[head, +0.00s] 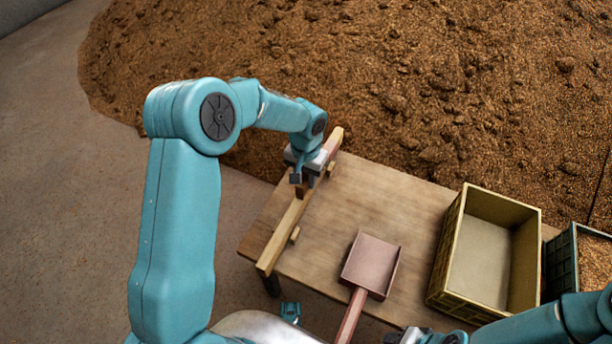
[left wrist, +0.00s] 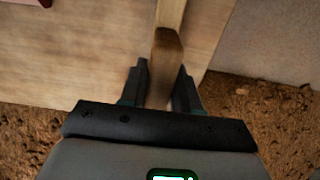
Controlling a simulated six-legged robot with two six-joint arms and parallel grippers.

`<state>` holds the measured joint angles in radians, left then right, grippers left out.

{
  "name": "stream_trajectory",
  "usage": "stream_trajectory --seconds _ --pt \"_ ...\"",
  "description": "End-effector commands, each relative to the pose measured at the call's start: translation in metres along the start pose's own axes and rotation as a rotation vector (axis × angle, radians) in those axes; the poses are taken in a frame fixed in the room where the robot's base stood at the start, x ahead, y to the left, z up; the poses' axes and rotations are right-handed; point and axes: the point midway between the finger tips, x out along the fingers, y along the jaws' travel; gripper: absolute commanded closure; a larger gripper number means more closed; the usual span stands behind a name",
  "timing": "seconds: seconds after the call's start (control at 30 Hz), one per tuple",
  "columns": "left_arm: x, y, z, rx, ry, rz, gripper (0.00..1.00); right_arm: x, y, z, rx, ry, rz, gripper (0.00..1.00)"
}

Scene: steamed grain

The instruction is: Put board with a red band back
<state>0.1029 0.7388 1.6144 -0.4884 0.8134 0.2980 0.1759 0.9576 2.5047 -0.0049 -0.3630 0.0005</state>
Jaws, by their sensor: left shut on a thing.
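A long pale wooden board (head: 284,233) stands along the left edge of the wooden table (head: 335,205), with short wooden pieces jutting from its side. My left gripper (head: 304,182) is over the upper half of this board. In the left wrist view, my left gripper (left wrist: 160,80) is shut on a darker brown wooden grip (left wrist: 166,45), which lies in line with the pale board (left wrist: 171,12). My right gripper (head: 405,337) is partly cut off at the bottom edge; its fingers are hidden.
A pinkish scoop (head: 372,263) lies on the table, its handle towards me. An empty yellowish crate (head: 438,260) stands at the table's right, beside a dark green crate (head: 560,262) with grain. A big brown grain heap (head: 400,80) lies behind. The middle of the table is bare.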

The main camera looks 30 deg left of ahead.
Motion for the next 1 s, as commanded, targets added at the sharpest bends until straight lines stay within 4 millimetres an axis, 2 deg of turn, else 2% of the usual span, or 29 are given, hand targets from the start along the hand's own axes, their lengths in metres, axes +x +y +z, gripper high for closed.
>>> stream_trajectory --seconds 0.77,0.8,0.87,1.0 --pt "0.0072 0.0001 0.0003 0.0 0.002 0.0 1.0 0.0068 0.0025 -0.0002 0.0 0.0 0.0 0.57" --pt "0.0063 0.0001 0.0002 0.0 0.002 0.0 0.59 0.0061 0.0022 -0.0002 0.0 0.0 0.0 0.57" --pt "0.0062 0.0001 0.0003 0.0 0.002 0.0 0.4 0.0059 0.0021 -0.0002 0.0 0.0 0.0 0.57" --pt "0.0065 0.0002 0.0005 0.0 0.001 0.0 0.39 0.0059 0.0022 -0.0002 0.0 0.0 0.0 0.57"
